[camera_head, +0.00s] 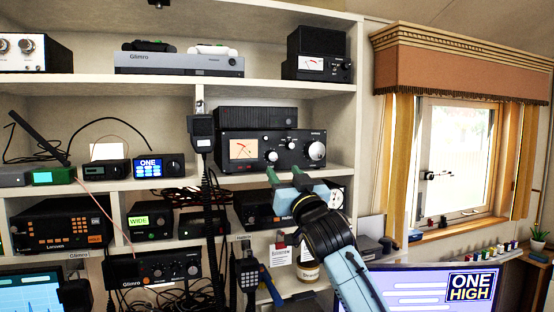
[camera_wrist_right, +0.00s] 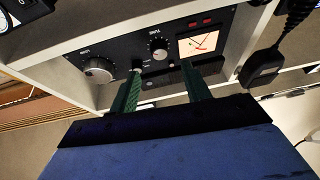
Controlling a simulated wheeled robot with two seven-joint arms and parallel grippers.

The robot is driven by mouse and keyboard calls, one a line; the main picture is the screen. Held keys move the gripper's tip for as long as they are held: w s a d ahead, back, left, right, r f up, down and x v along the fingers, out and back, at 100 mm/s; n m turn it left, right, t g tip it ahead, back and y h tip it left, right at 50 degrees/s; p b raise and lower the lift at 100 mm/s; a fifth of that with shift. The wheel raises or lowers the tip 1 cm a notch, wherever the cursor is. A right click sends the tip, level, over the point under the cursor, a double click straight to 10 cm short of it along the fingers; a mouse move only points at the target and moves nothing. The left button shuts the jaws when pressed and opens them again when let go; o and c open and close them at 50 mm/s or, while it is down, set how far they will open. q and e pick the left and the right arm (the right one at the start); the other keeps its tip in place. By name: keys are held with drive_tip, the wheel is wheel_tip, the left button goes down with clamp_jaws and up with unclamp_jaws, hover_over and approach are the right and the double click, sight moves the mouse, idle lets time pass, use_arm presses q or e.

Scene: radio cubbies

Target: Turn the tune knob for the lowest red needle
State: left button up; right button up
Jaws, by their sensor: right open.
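The black radio (camera_head: 262,132) on the middle shelf has a lit cream meter (camera_head: 244,149) with red needle marks; their exact reading is too small to tell. A round knob (camera_head: 271,156) stands just right of the meter and a larger knob (camera_head: 316,150) at the far right. The wrist view shows this radio inverted: meter (camera_wrist_right: 200,44) right, then the knob (camera_wrist_right: 158,48) whose label seems to read TUNE, then the large knob (camera_wrist_right: 98,70). My right gripper (camera_head: 284,174) is open and empty in front of the radio's lower edge. Its fingers (camera_wrist_right: 161,70) point at the panel, apart from the tune knob.
A hand microphone (camera_head: 202,132) hangs left of the radio, its dark body showing in the wrist view (camera_wrist_right: 262,68). A meter box (camera_head: 320,53) and a grey unit (camera_head: 180,63) stand above. More radios fill the shelves; a monitor (camera_head: 440,290) is lower right.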

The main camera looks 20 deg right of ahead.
sight(273, 157)
drive_tip(key=p+x, duration=0.1)
drive_tip(key=x, duration=0.5)
drive_tip(key=shift+w, duration=0.2)
drive_tip(key=shift+c, duration=0.3)
drive_tip(key=c, duration=0.9)
drive_tip(key=n+y+p, duration=0.1)
drive_tip(key=n+p, duration=0.1)
drive_tip(key=n+y+p, duration=0.1)
drive_tip(key=n+p, duration=0.1)
drive_tip(key=n+g+y+p, duration=0.1)
drive_tip(key=n+p, duration=0.1)
drive_tip(key=shift+d+r+p, duration=0.25)
drive_tip(key=shift+r+p, duration=0.15)
drive_tip(key=shift+c, duration=0.2)
drive_tip(key=shift+f+n+g+y+p, duration=0.2)
drive_tip(key=shift+n+g+y+p, duration=0.1)
drive_tip(key=shift+n+p, duration=0.35)
